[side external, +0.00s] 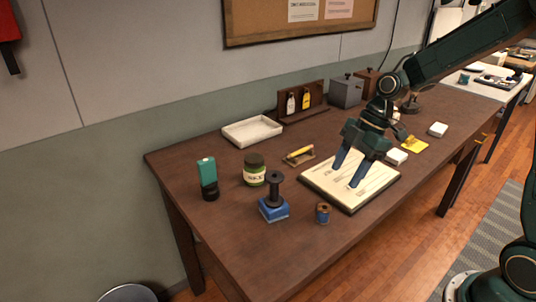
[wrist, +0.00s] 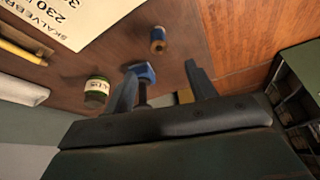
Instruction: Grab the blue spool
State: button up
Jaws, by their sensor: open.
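The blue spool (side external: 322,213) is small, with blue thread and brownish ends. It stands upright near the table's front edge, just left of the papered board. It also shows in the wrist view (wrist: 158,40), beyond the fingertips and roughly between them. My gripper (side external: 346,177) is open and empty above the papered board, to the right of the spool and apart from it. Its two fingers (wrist: 161,68) reach up from the bottom of the wrist view.
A blue-based stamp with a black handle (side external: 273,210) stands left of the spool. The papered board (side external: 350,208) lies right of the spool. A white tray (side external: 252,131) sits at the back.

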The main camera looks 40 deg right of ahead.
send_near(318, 220)
jog(key=shift+a+f, duration=0.25)
jog(key=shift+x, duration=2.6)
jog(key=shift+c, duration=0.3)
jog(key=c, duration=1)
